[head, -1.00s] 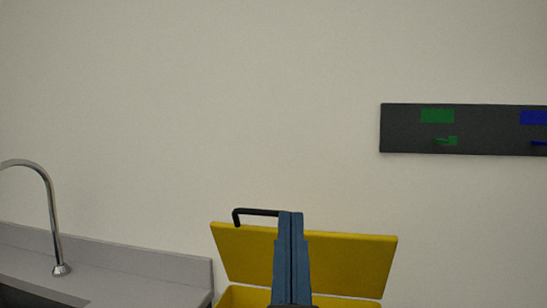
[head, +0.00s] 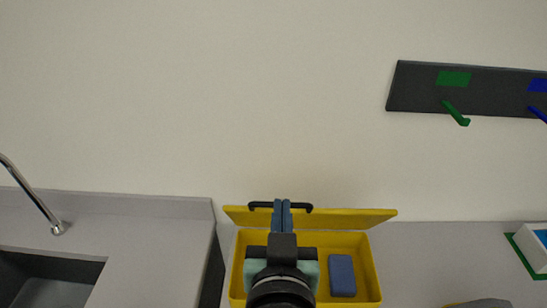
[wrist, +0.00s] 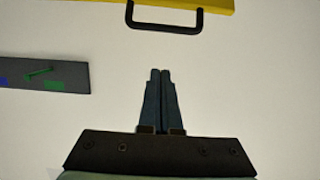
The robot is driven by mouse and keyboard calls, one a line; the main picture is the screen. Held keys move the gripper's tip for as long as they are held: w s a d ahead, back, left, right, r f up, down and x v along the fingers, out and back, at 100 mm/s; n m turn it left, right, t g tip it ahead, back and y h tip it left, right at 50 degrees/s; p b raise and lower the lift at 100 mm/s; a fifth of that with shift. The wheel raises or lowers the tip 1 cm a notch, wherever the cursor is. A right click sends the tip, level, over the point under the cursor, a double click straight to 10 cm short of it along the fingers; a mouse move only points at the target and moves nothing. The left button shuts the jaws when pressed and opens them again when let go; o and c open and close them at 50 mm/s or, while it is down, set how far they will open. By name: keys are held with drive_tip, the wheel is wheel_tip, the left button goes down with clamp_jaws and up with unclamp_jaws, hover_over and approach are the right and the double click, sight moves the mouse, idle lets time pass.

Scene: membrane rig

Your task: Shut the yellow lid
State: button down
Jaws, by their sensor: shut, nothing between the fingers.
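The yellow lid (head: 345,217) stands open, raised at the back of a yellow box (head: 372,275). Its black handle (head: 300,207) is on the lid's upper edge. In the wrist view the lid (wrist: 215,4) shows at the top edge with its handle (wrist: 165,29) hanging below. My gripper (head: 282,203) is shut and empty, its fingertips close to the handle in the head view. In the wrist view my gripper (wrist: 160,72) is apart from the handle, with a gap of wall showing between them.
A blue block (head: 342,275) lies in the box. A sink (head: 45,280) with a tap (head: 35,200) is at the left. A dark rail (head: 420,88) with green and blue hooks is on the wall. A white and green object (head: 533,245) stands at the right; grey counter between is mostly clear.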

drive_tip(key=p+x, duration=0.3)
drive_tip(key=x, duration=0.7)
drive_tip(key=s+f, duration=0.1)
drive_tip(key=s+f+p, duration=0.1)
drive_tip(key=s, duration=0.1)
drive_tip(key=shift+s+f+p, duration=0.1)
drive_tip(key=shift+f+p, duration=0.2)
drive_tip(key=shift+f, duration=0.05)
